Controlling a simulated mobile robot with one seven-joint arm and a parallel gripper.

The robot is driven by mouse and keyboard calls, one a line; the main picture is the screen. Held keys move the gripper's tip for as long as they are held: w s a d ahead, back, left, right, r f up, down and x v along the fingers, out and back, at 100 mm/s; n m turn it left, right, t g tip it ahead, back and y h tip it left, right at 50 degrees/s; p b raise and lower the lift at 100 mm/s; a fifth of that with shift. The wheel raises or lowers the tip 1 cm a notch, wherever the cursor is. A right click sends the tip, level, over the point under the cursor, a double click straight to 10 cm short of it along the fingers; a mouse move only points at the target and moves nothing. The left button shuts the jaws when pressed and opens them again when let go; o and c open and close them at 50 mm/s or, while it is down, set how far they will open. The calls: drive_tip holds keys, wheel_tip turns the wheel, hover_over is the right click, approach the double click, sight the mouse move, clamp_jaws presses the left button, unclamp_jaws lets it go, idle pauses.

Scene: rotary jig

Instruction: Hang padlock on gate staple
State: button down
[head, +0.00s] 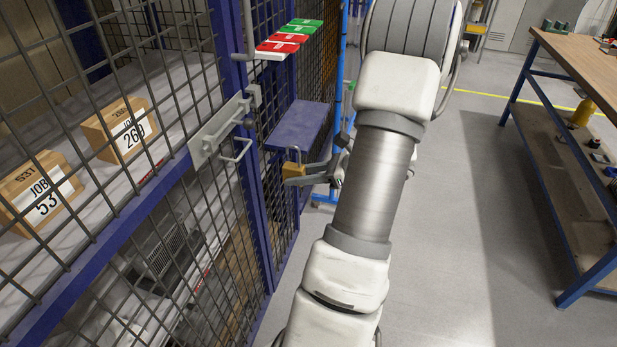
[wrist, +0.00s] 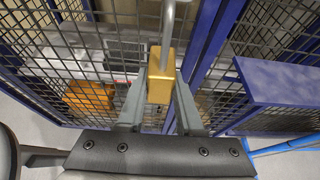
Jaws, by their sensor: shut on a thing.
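My gripper (head: 312,178) is shut on a brass padlock (head: 294,170) in the head view, at the right of the cage gate. In the wrist view the padlock (wrist: 161,80) sits between my fingertips (wrist: 160,95), with its grey shackle upward. The shackle's top runs out of the wrist view, so I cannot tell there whether it is open. The gate's hasp plate (head: 217,130) is on the blue frame, with a staple or bolt handle (head: 238,150) to the left of the padlock. The padlock appears apart from it in the head view.
A blue shelf (head: 300,125) juts out just behind my gripper, also at right in the wrist view (wrist: 285,85). Boxes (head: 122,130) lie behind the mesh. A workbench (head: 585,65) is at right; the floor between is clear.

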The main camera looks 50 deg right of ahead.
drive_tip(key=r+b+x, duration=0.2)
drive_tip(key=b+x, duration=0.1)
drive_tip(key=x, duration=0.8)
drive_tip(key=shift+w+a, duration=0.4)
drive_tip(key=shift+w, duration=0.35)
idle(0.3)
drive_tip(key=shift+c, duration=2.4)
unclamp_jaws()
drive_tip(key=shift+s, duration=0.1)
